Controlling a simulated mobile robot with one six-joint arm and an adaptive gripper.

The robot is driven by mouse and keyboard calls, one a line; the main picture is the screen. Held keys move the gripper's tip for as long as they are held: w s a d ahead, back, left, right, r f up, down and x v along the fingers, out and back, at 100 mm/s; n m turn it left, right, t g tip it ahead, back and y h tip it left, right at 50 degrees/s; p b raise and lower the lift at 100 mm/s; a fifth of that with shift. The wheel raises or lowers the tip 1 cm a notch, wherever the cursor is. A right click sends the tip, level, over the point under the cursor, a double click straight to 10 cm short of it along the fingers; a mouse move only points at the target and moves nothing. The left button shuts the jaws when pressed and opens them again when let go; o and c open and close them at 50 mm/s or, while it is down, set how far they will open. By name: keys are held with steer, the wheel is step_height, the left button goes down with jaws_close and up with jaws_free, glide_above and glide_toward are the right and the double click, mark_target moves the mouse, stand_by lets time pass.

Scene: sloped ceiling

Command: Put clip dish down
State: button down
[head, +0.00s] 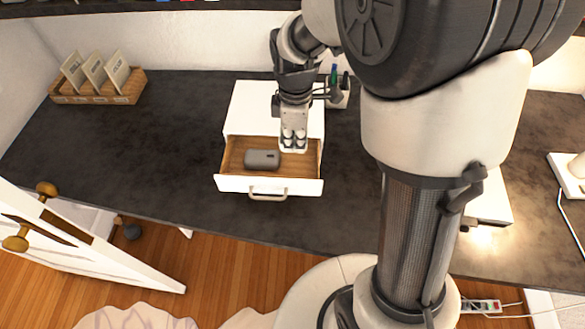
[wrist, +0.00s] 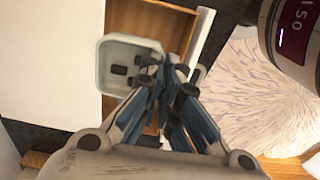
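The clip dish (wrist: 112,52) is a pale, rounded-square dish with several dark clips inside. In the wrist view it is level, over the open drawer (wrist: 182,16). My gripper (wrist: 168,72) has its fingers close together at the dish's right rim and looks shut on it. In the head view my gripper (head: 293,139) points down over the right half of the drawer (head: 235,184). Only a pale edge of the dish (head: 293,150) shows below the fingers. I cannot tell whether the dish touches the drawer floor.
A dark grey case (head: 262,159) lies in the drawer, left of my gripper. The white drawer cabinet (head: 250,105) stands on the dark desk (head: 150,130). A pen holder (head: 340,97) stands right of it, and a card tray (head: 105,95) at far left. The desk's left part is clear.

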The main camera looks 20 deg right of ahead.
step_height(320, 180, down, 11)
steer(key=b, duration=0.3)
steer(key=shift+r, duration=0.2)
steer(key=shift+f, duration=0.15)
steer(key=c, duration=1.8)
jaws_free()
step_height(320, 180, up, 13)
steer(key=p, duration=0.4)
steer(key=s+d+r+m+t, duration=0.1)
steer(key=s+r+m+t, duration=0.1)
steer(key=s+r+m, duration=0.4)
steer(key=s+r+m+t, duration=0.2)
steer(key=s+r+m, duration=0.4)
steer(key=s, duration=0.7)
steer(key=shift+s+d+r+m+t, duration=0.3)
steer(key=shift+s+d+m, duration=0.1)
steer(key=shift+m, duration=0.8)
